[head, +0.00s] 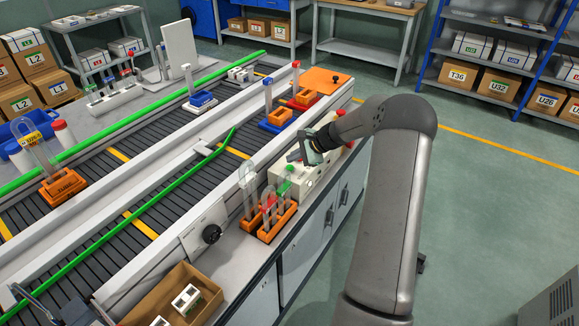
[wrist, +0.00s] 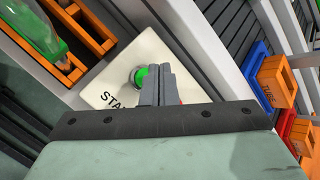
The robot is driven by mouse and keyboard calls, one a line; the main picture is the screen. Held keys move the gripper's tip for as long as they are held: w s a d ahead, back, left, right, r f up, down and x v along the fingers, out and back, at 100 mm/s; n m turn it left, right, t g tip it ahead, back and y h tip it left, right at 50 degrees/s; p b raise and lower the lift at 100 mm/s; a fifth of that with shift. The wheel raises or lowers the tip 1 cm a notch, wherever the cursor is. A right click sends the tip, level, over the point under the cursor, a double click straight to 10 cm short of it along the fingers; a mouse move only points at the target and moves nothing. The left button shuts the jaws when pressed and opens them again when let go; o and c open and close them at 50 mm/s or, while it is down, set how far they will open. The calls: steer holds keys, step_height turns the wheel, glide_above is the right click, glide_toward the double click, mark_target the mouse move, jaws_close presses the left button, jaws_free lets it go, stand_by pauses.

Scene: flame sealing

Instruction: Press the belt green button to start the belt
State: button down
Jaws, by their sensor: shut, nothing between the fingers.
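The belt control box is a cream panel (wrist: 115,78) with a green button (wrist: 139,76) beside lettering that begins "STA" in the wrist view. My gripper (wrist: 158,78) is shut and empty, its fingertips right beside and partly over the green button; whether they touch it I cannot tell. A bit of red shows behind the fingers. In the head view the cream box (head: 291,184) sits on the bench beside the belt, and my gripper (head: 305,158) is over it. The conveyor belt (head: 108,190) has dark slats with yellow ones between.
An orange rack with glass tubes (head: 275,222) stands just in front of the box. Orange and blue holders (head: 274,122) stand behind it. A cardboard box (head: 172,295) sits at the front of the bench.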

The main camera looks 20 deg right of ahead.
steer(key=shift+f, duration=0.15)
steer(key=shift+f+b, duration=0.3)
steer(key=shift+b, duration=0.15)
